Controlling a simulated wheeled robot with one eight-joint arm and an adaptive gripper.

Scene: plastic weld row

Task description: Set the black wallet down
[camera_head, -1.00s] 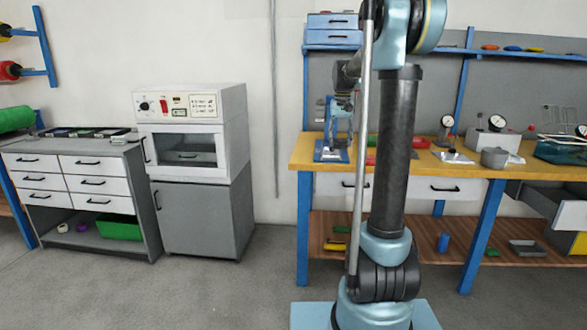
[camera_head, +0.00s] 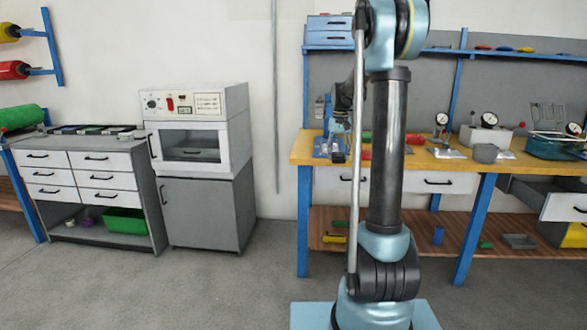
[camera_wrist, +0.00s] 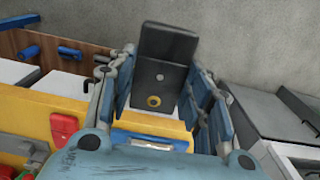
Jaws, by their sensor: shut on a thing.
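The black wallet (camera_wrist: 168,52) shows in the wrist view as a dark, flat, upright-looking piece with a small brass-coloured ring on its lower part. My gripper (camera_wrist: 162,92) is shut on it, with blue-grey fingers on its left and right sides. Grey floor shows behind the wallet's upper end, and the yellow workbench edge lies behind its lower left. In the head view I cannot make out the wallet; my arm's end is small there, over the workbench's left part.
An oven (camera_head: 198,128) stands on a grey cabinet (camera_head: 208,212). A drawer unit (camera_head: 105,160) holds flat trays on top. Floor between cabinet and bench is clear.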

